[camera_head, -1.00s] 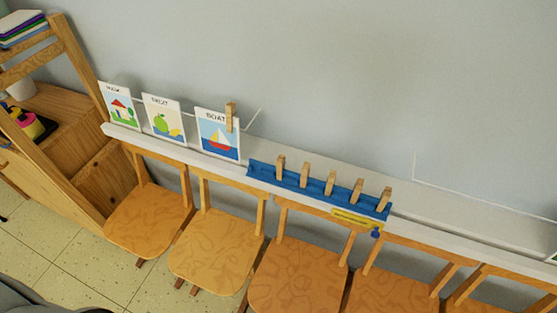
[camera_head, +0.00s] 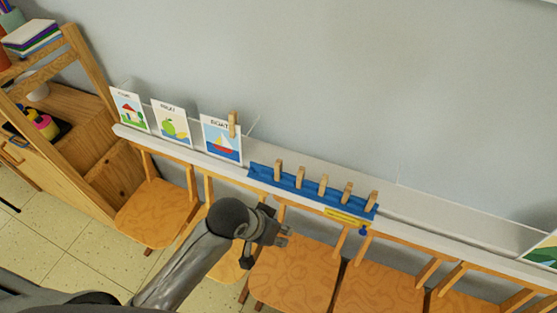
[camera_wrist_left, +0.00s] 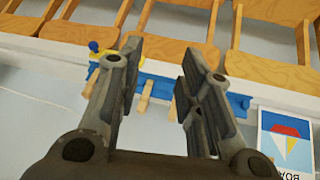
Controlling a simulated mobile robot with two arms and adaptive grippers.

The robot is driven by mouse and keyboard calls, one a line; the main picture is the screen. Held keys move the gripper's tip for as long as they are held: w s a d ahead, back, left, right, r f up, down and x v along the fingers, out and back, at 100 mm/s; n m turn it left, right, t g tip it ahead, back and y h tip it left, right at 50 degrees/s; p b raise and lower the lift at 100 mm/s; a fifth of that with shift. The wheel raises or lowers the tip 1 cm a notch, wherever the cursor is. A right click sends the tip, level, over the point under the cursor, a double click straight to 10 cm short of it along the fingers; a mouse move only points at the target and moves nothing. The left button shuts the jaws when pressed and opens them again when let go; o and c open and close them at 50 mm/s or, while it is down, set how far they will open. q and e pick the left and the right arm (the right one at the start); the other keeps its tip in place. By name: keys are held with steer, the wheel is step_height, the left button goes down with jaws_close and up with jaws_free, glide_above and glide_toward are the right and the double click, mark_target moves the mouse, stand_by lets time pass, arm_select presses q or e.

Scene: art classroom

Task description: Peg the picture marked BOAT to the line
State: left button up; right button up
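The picture marked BOAT (camera_head: 222,143) stands on the white ledge against the wall, with a wooden peg (camera_head: 233,124) at its upper right corner. I cannot tell whether that peg grips a line. In the left wrist view the BOAT picture (camera_wrist_left: 286,142) appears upside down at the right. A blue rack (camera_head: 262,174) to its right holds several upright wooden pegs (camera_head: 323,186). My left gripper (camera_head: 284,236) is in front of and below the rack, over the chairs. In the left wrist view its fingers (camera_wrist_left: 158,62) are apart and empty, with the rack behind them. My right gripper is not in view.
Two other pictures, one with a house (camera_head: 130,110) and one with fruit (camera_head: 171,124), stand left of BOAT. Wooden chairs (camera_head: 295,272) line the ledge (camera_head: 430,219). A wooden shelf (camera_head: 90,150) stands at left. Another picture (camera_head: 543,251) is at the right edge. The ledge right of the rack is clear.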

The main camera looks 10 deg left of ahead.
arm_select(q)
steer(key=w+d+r+m, duration=0.1)
steer(key=w+d+r, duration=0.1)
steer(key=w+d, duration=0.25)
steer(key=n+y, duration=0.3)
glide_toward(278, 164)
steer(key=shift+g, duration=0.3)
steer(key=b+x, duration=0.2)
steer(key=b, duration=0.1)
steer(key=b+x, duration=0.2)
steer(key=b, duration=0.1)
steer(key=b+x, duration=0.3)
steer(key=shift+w, duration=0.3)
steer(key=b+x, duration=0.2)
steer(key=x, duration=0.1)
steer(key=shift+f, duration=0.3)
steer(key=shift+w+f, duration=0.35)
steer(key=shift+f, duration=0.1)
steer(key=c, duration=0.7)
